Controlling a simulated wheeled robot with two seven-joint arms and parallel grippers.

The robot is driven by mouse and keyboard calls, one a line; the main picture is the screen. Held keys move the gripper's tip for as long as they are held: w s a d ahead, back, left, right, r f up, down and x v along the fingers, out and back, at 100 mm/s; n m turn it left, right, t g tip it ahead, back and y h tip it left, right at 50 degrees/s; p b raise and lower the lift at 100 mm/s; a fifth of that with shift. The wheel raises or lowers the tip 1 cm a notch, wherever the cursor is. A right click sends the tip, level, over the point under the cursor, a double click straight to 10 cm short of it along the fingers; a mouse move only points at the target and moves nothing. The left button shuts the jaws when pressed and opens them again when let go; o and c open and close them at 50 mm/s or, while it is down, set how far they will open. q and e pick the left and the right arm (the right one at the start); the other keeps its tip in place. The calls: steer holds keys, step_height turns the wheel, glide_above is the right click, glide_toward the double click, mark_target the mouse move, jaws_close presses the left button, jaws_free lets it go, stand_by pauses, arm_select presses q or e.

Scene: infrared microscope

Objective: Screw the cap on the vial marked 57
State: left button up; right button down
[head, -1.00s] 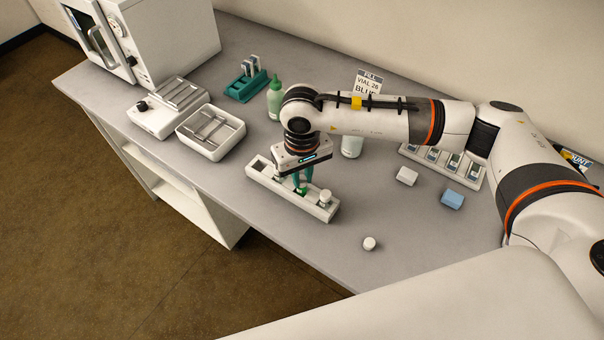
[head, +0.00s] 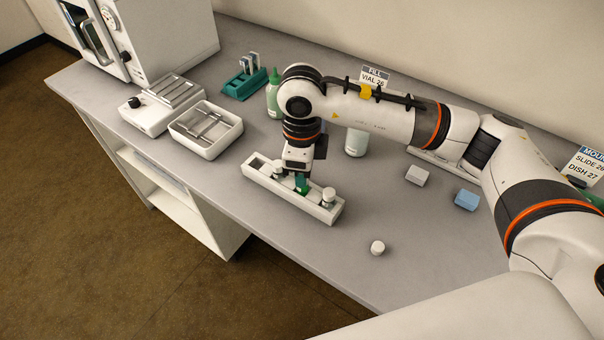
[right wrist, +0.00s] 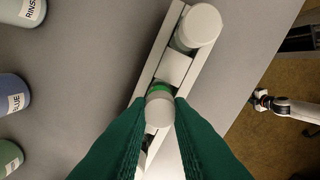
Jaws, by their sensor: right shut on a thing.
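The long white rack (head: 257,179) stands near the table's front edge and holds several vials. My right gripper (head: 301,184) points down at its middle. In the right wrist view its green fingers (right wrist: 160,108) are shut on a white cap (right wrist: 159,104). Green shows just beyond this cap, at the vial (right wrist: 160,87) in the rack, so the cap is at the vial's mouth; I cannot tell how tightly it sits. A white-topped vial (head: 328,196) stands at the rack's right end. No number 57 is legible. My left gripper is not seen.
A loose white cap (head: 377,248) lies right of the rack. A white tray (head: 205,145) stands to the left.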

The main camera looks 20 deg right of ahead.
steer(key=m, duration=0.4)
steer(key=c, duration=1.2)
jaws_free()
steer(key=shift+c, duration=0.2)
